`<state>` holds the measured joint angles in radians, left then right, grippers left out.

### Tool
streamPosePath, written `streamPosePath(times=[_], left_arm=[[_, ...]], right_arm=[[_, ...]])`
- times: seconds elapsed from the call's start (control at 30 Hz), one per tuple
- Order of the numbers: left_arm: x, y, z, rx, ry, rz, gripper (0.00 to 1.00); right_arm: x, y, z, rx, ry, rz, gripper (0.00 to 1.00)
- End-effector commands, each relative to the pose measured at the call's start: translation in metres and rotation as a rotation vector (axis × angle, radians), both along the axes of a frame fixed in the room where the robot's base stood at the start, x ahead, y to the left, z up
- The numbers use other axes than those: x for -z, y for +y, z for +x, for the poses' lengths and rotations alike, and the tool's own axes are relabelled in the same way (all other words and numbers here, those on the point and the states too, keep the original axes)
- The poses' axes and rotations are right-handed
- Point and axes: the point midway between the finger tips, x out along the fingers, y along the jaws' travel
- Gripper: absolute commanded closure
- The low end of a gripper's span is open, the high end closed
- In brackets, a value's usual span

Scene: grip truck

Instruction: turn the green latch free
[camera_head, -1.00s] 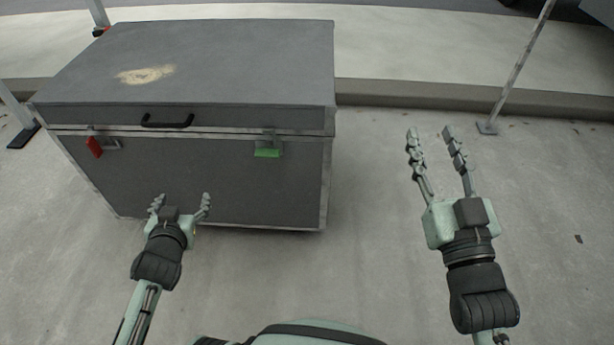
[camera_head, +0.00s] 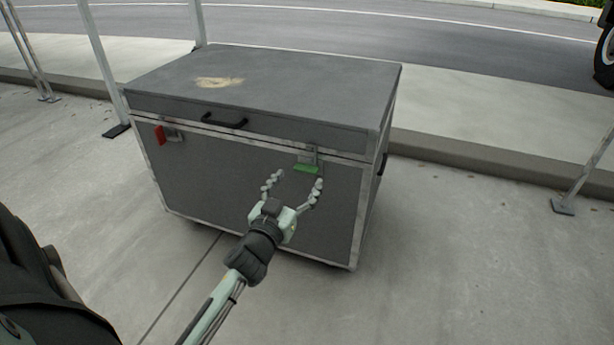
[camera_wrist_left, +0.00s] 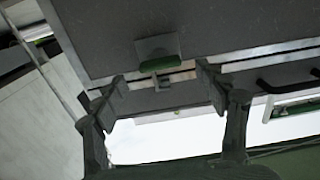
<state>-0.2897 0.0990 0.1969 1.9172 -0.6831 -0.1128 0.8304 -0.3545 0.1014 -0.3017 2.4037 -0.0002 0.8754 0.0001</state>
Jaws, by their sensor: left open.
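The grey case (camera_head: 240,165) stands closed on the pavement. The green latch (camera_head: 306,169) hangs at the right of its front face, just below the lid seam. My left gripper (camera_head: 298,181) is open and empty in front of the case, its fingertips just below and to either side of the latch. In the left wrist view the green latch (camera_wrist_left: 160,46) shows beyond the gap between the open fingers of my left gripper (camera_wrist_left: 162,79). I see no contact. My right gripper is out of view.
A red latch (camera_head: 160,134) is at the left of the case front, and a black handle (camera_head: 224,122) is on the lid's front. Metal poles stand behind the case, and another pole (camera_head: 588,172) stands at right. Pavement right of the case is free.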

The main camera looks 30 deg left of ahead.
Motion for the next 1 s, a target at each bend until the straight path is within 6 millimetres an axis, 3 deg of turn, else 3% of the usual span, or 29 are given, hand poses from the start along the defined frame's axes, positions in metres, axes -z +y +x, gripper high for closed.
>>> streamPosePath(times=[0.23,0.6,1.0], left_arm=[[0.001,0.008,0.034,0.000,0.001,0.002,0.28],[0.001,0.010,0.040,-0.002,0.002,0.000,0.28],[0.001,0.010,0.040,-0.001,0.002,0.000,0.76]], right_arm=[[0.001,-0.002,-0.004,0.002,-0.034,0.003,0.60],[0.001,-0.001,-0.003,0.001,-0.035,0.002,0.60],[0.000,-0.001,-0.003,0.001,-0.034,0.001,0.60]])
